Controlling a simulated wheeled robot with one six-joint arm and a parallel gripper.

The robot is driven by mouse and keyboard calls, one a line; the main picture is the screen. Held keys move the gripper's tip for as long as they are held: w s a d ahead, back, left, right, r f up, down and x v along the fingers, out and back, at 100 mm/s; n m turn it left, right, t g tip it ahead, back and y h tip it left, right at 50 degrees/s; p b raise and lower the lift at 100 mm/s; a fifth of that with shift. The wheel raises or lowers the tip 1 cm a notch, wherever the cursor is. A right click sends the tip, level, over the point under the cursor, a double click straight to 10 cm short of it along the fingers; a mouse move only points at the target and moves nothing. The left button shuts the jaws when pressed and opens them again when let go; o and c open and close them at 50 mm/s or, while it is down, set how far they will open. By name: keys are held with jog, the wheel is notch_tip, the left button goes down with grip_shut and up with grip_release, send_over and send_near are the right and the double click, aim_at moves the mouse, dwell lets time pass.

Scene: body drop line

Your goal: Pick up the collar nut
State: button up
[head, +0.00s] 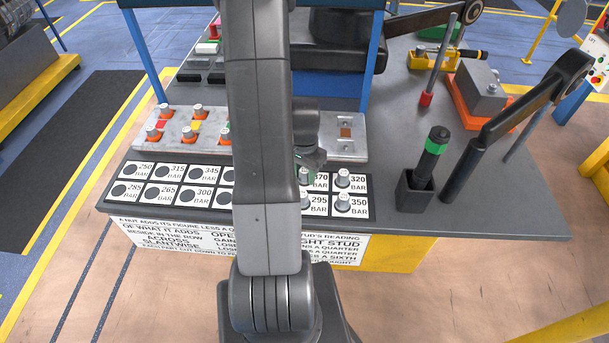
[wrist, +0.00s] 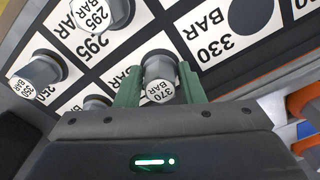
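A grey cylindrical nut (wrist: 160,72) with a white cap reading "370 BAR" stands between the two green fingers of my gripper (wrist: 160,80) in the wrist view. The fingers lie close along both sides of it, with slight gaps, and look open. Which nut the task means is not labelled. Similar grey nuts marked 295 (wrist: 106,14) and 350 (wrist: 38,72) stand nearby. In the head view my gripper (head: 309,165) is low over the right part of the label board (head: 106,207), partly hidden by my arm. The 320 nut (head: 343,177) stands to its right.
A metal plate (head: 348,154) with orange-based pieces (head: 153,132) stands behind the board. A black holder (head: 415,192) with a green-banded tool is at right, beside a dark lever (head: 520,110). Blue posts (head: 373,65) rise behind. Bare bench (head: 500,200) lies at the right.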

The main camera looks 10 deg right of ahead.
jog(key=shift+c, duration=1.1)
jog(key=shift+r, duration=0.1)
